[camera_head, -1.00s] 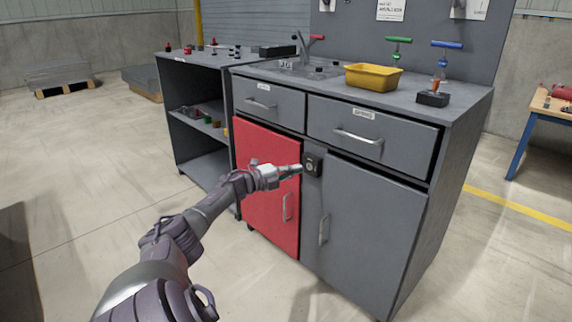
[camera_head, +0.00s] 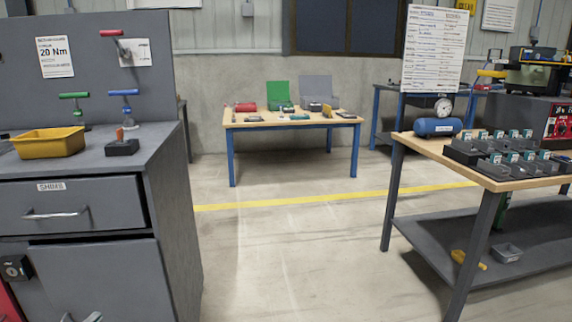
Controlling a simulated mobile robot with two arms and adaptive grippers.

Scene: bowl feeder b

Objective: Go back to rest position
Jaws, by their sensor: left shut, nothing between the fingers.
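My right gripper is not in view.
The grey cabinet (camera_head: 172,205) stands at the left, with a yellow bin (camera_head: 48,143) on top. A workbench (camera_head: 400,147) with dark trays stands at the right. A blue-legged table (camera_head: 265,124) stands at the back. The floor between is clear.

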